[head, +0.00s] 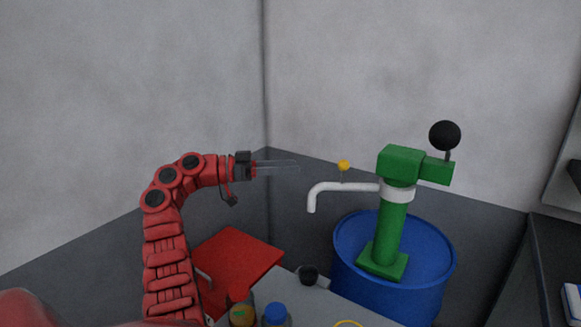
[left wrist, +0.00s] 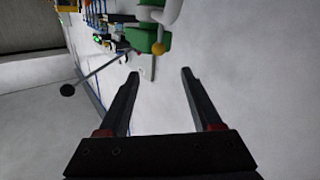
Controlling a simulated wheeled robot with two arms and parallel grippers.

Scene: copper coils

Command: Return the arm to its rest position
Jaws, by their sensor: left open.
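My left arm is red and rises from the lower left of the head view, bent at the top. Its gripper (head: 280,166) points right, held in the air left of the white spout, with nothing between the fingers. In the left wrist view the two dark fingers (left wrist: 158,78) stand wide apart and empty. A green pump (head: 392,222) with a white spout (head: 330,188), a yellow knob (head: 344,165) and a black ball handle (head: 445,135) stands on a blue drum (head: 352,258). My right gripper is in neither view.
A red box (head: 238,262) is below the gripper. A grey tabletop (head: 290,298) at the bottom holds a small black cup (head: 308,275) and a blue-capped bottle (head: 275,314). A dark counter (head: 553,255) is at the right. Grey walls stand behind; the air above the arm is free.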

